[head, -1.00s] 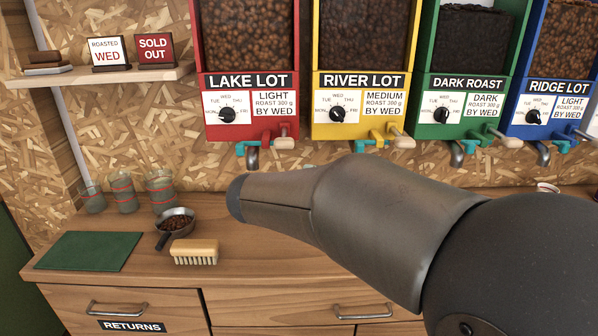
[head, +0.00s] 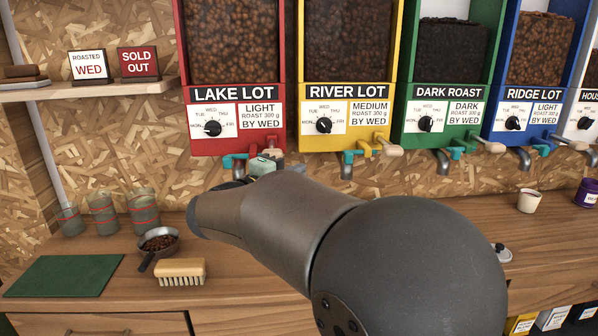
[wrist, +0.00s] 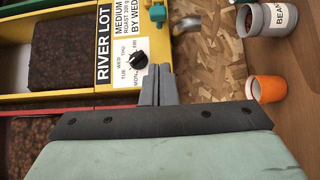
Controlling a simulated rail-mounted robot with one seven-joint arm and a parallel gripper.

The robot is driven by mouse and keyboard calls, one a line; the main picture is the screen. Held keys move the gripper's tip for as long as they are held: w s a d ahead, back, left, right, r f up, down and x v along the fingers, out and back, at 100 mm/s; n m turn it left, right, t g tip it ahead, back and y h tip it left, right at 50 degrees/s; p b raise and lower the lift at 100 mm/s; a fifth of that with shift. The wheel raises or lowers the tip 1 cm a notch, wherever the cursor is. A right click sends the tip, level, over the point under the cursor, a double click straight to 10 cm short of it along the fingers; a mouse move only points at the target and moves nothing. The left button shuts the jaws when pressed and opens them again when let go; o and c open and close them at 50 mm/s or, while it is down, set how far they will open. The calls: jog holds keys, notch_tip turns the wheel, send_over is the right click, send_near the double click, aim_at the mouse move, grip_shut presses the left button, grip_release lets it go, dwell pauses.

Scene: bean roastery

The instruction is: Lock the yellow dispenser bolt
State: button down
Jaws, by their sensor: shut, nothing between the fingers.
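The yellow dispenser labelled RIVER LOT (head: 350,92) hangs on the wall between the red and green ones. Its bolt (head: 388,147) shows at its lower right: a yellow housing with a pale handle sticking out to the right. A teal lever (head: 350,156) and a metal spout sit beside it. In the wrist view, turned sideways, the yellow dispenser (wrist: 101,92) is beyond my gripper (wrist: 158,70), and its yellow and teal lower fittings (wrist: 158,14) are near the top edge. My gripper is shut and empty, apart from the bolt. In the head view my arm mostly hides it.
Red LAKE LOT (head: 234,94), green DARK ROAST (head: 460,92) and blue RIDGE LOT (head: 534,95) dispensers flank the yellow one. Glasses, a bean scoop (head: 160,240), a brush (head: 181,270) and a green mat (head: 62,276) occupy the counter's left. A white cup (head: 529,201) stands right.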

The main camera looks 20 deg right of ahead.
jog(key=w+d+p, duration=0.1)
jog(key=w+d, duration=0.1)
jog(key=d, duration=0.8)
jog(key=shift+w, duration=0.3)
